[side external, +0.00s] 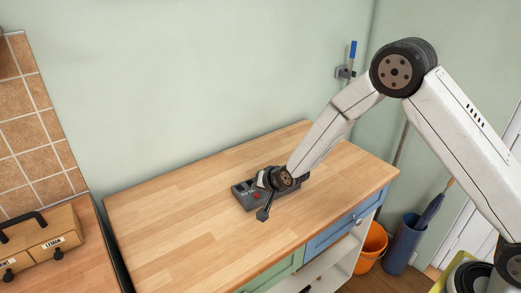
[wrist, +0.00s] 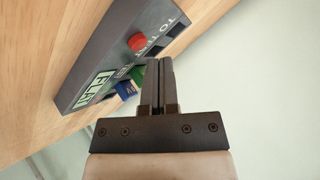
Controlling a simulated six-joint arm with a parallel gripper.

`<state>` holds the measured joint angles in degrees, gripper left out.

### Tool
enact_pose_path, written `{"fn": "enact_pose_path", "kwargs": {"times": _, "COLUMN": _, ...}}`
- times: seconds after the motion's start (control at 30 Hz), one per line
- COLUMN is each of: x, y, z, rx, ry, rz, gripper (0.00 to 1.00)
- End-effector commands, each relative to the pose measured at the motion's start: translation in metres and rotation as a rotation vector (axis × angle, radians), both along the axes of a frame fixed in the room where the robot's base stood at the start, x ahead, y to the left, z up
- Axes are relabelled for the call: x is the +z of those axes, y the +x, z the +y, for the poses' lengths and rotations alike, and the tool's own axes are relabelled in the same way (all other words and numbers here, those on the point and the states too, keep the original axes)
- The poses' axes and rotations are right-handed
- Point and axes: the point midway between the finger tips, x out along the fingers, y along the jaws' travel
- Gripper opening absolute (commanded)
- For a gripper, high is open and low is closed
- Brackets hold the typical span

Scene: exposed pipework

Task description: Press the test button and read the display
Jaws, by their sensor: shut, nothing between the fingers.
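A dark grey test device (side external: 241,196) lies on the wooden worktop, partly hidden behind my wrist in the side external view. In the wrist view the device (wrist: 95,60) shows a red button (wrist: 137,42), white lettering beside it that reads partly "TO TEST", and a display (wrist: 92,91) with dark characters on a pale green ground; I cannot read them surely. My gripper (wrist: 160,62) is shut and empty. Its fingertips are close to the red button, beside it in the picture; I cannot tell whether they touch the device. In the side external view my gripper (side external: 263,213) is at the device's front edge.
Blue (wrist: 126,90) and green pieces show at the device's edge. The wooden worktop (side external: 170,220) is clear left of the device. A wooden box with labelled drawers (side external: 42,240) stands on a separate counter at left. An orange bucket (side external: 372,243) is on the floor at right.

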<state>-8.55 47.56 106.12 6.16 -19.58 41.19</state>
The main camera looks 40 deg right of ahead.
Motion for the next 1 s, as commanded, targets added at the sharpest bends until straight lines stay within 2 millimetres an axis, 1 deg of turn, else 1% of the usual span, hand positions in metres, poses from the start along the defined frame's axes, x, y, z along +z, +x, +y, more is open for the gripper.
{"fn": "enact_pose_path", "kwargs": {"times": 0.23, "x": 0.000, "y": 0.000, "z": 0.000, "rx": 0.000, "ry": 0.000, "rz": 0.000, "gripper": 0.00}}
{"fn": "enact_pose_path", "kwargs": {"times": 0.37, "x": 0.004, "y": 0.000, "z": 0.000, "rx": 0.000, "ry": 0.000, "rz": 0.000, "gripper": 0.00}}
{"fn": "enact_pose_path", "kwargs": {"times": 1.0, "x": 0.047, "y": 0.000, "z": 0.000, "rx": 0.000, "ry": 0.000, "rz": -0.001, "gripper": 0.00}}
